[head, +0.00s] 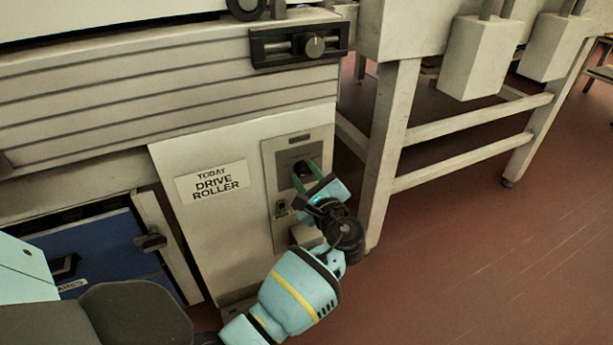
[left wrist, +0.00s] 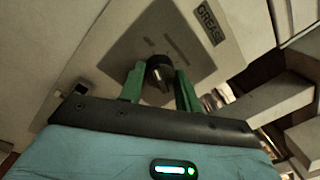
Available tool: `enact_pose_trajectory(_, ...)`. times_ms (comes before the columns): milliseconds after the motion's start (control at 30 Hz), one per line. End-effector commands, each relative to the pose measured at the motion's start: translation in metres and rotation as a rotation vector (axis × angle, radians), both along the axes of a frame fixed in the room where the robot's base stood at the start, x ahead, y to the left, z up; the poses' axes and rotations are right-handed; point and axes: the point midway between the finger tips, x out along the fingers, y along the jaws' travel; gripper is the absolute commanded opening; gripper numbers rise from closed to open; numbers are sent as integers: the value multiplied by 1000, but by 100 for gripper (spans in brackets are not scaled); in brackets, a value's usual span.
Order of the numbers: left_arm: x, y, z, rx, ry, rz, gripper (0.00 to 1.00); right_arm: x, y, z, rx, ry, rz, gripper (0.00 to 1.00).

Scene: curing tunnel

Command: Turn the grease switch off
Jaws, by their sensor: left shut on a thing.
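The grease switch is a round black knob (left wrist: 159,73) on a grey plate (left wrist: 130,50), with a dark label reading GREASE (left wrist: 209,22) beside it in the left wrist view. My left gripper (left wrist: 160,82) has its green fingers on either side of the knob and is shut on it. In the head view my left gripper (head: 307,172) reaches the grey switch plate (head: 291,148) on the cabinet front, and its fingers partly hide the knob. The knob's exact setting is hard to tell. My right gripper is not in view.
A sign reading TODAY DRIVE ROLLER (head: 212,183) is on the cabinet left of the plate. A frame leg (head: 388,150) stands close right. Open floor (head: 480,250) lies beyond.

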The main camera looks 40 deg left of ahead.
Motion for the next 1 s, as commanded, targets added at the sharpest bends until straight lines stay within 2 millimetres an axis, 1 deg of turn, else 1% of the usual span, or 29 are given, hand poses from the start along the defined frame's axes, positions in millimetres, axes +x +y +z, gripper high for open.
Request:
enact_pose_trajectory(33,0,-1,-1,-3,0,-1,10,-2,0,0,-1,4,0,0)
enact_pose_trajectory(67,0,-1,-1,-3,0,-1,34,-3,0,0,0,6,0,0)
enact_pose_trajectory(200,0,-1,-1,-2,1,-2,53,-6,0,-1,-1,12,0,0)
enact_pose_trajectory(233,0,-1,-1,-1,1,-1,55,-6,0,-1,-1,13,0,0)
enact_pose_trajectory(467,0,0,0,-1,0,-1,55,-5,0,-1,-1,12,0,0)
enact_pose_trajectory(567,-1,-4,0,-1,1,-1,55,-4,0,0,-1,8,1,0)
enact_pose_trajectory(667,-6,-13,-1,-3,2,-1,55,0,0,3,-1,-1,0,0)
enact_pose_trajectory(900,-22,-48,-1,-3,1,-2,55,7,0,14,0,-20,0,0)
enact_pose_trajectory(1000,-27,-59,-2,-3,1,-2,55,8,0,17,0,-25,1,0)
